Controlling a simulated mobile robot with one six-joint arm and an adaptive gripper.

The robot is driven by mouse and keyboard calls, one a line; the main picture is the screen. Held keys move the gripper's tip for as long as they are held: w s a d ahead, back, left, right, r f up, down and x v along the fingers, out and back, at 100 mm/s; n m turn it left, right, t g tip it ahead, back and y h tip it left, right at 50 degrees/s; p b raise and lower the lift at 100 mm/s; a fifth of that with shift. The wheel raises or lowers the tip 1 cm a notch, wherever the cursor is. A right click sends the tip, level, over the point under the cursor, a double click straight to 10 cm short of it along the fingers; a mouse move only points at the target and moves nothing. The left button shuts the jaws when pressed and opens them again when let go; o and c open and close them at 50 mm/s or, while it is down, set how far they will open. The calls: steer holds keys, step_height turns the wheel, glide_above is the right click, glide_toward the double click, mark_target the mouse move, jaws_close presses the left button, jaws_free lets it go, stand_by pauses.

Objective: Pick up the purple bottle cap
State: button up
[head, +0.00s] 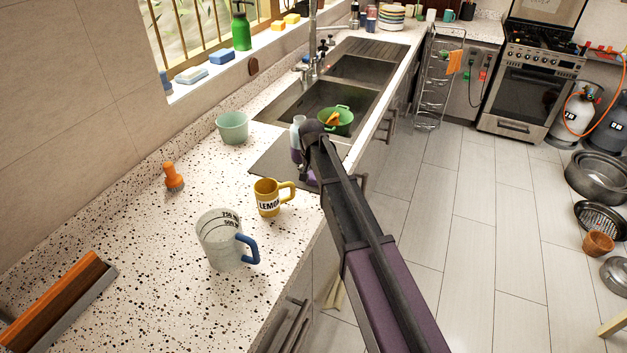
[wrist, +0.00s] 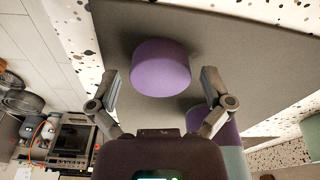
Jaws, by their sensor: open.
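The purple bottle cap (wrist: 160,68) is a short, round cylinder on a grey board (wrist: 220,35). In the wrist view it sits between and slightly beyond my two fingertips, with a gap on each side. My gripper (wrist: 160,78) is open and empty. In the head view my gripper (head: 306,168) is over the board (head: 268,170), mostly hidden behind my arm, and a bit of purple cap (head: 312,178) shows beside it. A pale and purple bottle (head: 297,140) stands close behind; it also shows at the lower right of the wrist view (wrist: 222,128).
A yellow mug (head: 267,198), a measuring jug (head: 222,240), a mint cup (head: 232,127) and an orange item (head: 173,177) stand on the speckled counter. A green colander (head: 341,120) is at the sink (head: 315,97). The counter's edge lies under my arm.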

stand_by(0.5)
steer(key=shift+r, duration=0.1)
steer(key=c, duration=0.7)
steer(key=shift+r+p, duration=0.35)
steer(key=shift+p, duration=0.1)
steer(key=shift+c, duration=1)
steer(key=shift+r+p, duration=0.95)
steer(key=shift+s+d+r+p, duration=0.2)
steer(key=shift+s+r+p, duration=0.2)
steer(key=shift+r+p, duration=0.2)
steer(key=s+d, duration=0.2)
steer(key=s, duration=0.1)
steer(key=s+d, duration=0.3)
steer(key=s, duration=0.1)
steer(key=s+d+r+p, duration=0.1)
steer(key=s+d, duration=0.1)
steer(key=s, duration=0.2)
steer(key=shift+s+d, duration=0.1)
steer(key=shift+d, duration=0.3)
steer(key=shift+s+d, duration=0.45)
steer(key=shift+s, duration=0.15)
